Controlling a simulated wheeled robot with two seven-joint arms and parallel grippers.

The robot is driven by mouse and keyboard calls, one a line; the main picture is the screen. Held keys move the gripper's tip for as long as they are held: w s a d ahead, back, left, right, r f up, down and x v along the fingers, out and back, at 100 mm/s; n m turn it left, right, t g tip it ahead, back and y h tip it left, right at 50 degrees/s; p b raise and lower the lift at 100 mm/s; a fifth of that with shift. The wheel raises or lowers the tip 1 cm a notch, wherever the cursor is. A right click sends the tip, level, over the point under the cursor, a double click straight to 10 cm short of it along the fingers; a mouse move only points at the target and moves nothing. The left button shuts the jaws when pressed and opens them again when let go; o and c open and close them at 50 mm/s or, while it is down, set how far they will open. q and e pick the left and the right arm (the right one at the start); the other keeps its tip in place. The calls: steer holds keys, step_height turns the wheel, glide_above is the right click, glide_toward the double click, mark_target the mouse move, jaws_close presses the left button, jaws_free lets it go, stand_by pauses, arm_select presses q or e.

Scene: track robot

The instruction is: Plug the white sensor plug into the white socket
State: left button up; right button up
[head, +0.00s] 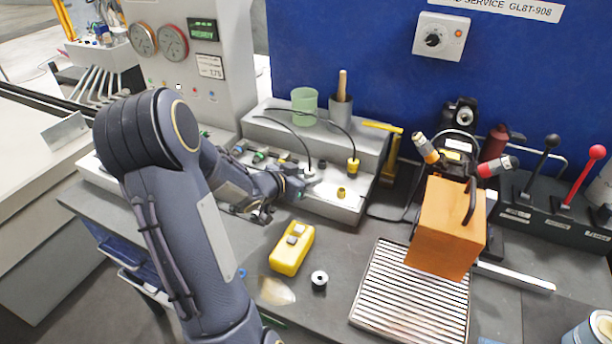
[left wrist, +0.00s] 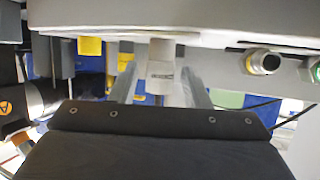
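The white sensor plug (head: 309,172) is at the lower end of a black cable, over the grey sloped panel (head: 325,205) in the head view. My left gripper (head: 300,185) is right at it, reaching in from the left. In the left wrist view, a white cylindrical body with a small label (left wrist: 162,65) sits between my two fingers (left wrist: 160,80). Whether the fingers press on it is unclear. I cannot make out the white socket; the gripper may hide it, and I cannot tell whether the plug is seated. My right gripper is not in view.
A yellow plug (head: 353,165) on a cable and a yellow socket (head: 341,193) are just right. A green cup (head: 304,106) and a grey holder (head: 340,111) stand behind. A yellow box (head: 291,250), black-and-white roll (head: 319,280) and orange block (head: 447,228) are in front.

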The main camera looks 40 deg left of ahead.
arm_select(q)
steer(key=shift+o, duration=0.4)
steer(key=shift+s+r, duration=0.1)
steer(key=v, duration=0.7)
steer(key=shift+s+p, duration=0.35)
steer(key=shift+p, duration=0.05)
steer(key=shift+r, duration=0.15)
